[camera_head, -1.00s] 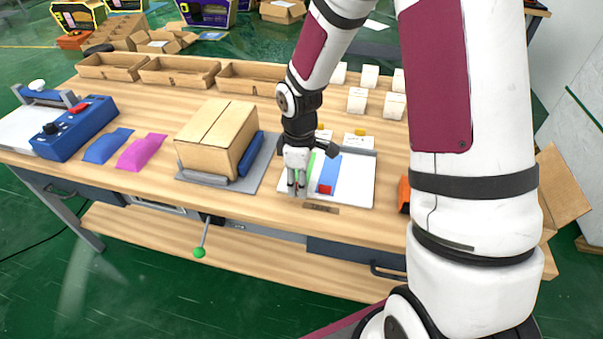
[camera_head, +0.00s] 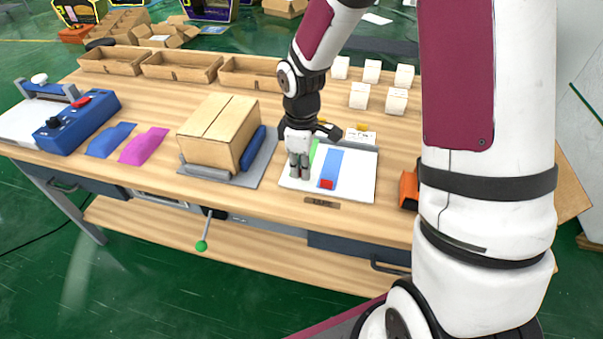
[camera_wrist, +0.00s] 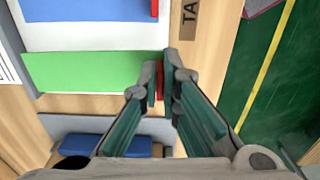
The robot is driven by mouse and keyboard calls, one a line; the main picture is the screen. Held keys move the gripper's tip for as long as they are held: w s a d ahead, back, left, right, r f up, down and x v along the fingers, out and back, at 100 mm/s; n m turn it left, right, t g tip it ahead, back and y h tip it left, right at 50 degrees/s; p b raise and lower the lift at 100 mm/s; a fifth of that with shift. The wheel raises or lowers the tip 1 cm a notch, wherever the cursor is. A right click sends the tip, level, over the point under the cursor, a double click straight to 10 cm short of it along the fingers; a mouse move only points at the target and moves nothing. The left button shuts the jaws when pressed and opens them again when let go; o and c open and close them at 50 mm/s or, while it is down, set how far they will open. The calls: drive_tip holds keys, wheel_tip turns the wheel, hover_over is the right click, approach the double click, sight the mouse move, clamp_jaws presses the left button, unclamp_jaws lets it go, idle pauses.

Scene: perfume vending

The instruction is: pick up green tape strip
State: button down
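The green tape strip (camera_head: 317,152) is at the left side of the white board (camera_head: 360,175), partly hidden by my gripper. In the wrist view the green strip (camera_wrist: 95,70) runs leftward from the fingers, its red end (camera_wrist: 160,80) between them. My gripper (camera_head: 300,177) points down at the board's front left, and its fingers (camera_wrist: 163,72) are close together on that red end. I cannot tell whether the strip is clear of the board. A blue strip (camera_head: 332,165) with a red end lies to its right.
A cardboard box (camera_head: 218,130) sits on a grey fixture just left of the board. White boxes (camera_head: 360,95) stand behind, and open trays (camera_head: 180,66) line the back edge. Blue and pink pieces (camera_head: 145,145) and a blue machine (camera_head: 77,125) are at left.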

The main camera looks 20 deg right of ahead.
drive_tip(key=s+a+r+p, duration=0.1)
drive_tip(key=s+p, duration=0.5)
drive_tip(key=s, duration=0.9)
drive_tip(key=shift+s+a+r, duration=0.25)
drive_tip(key=shift+s+r, duration=0.15)
drive_tip(key=shift+r, duration=0.3)
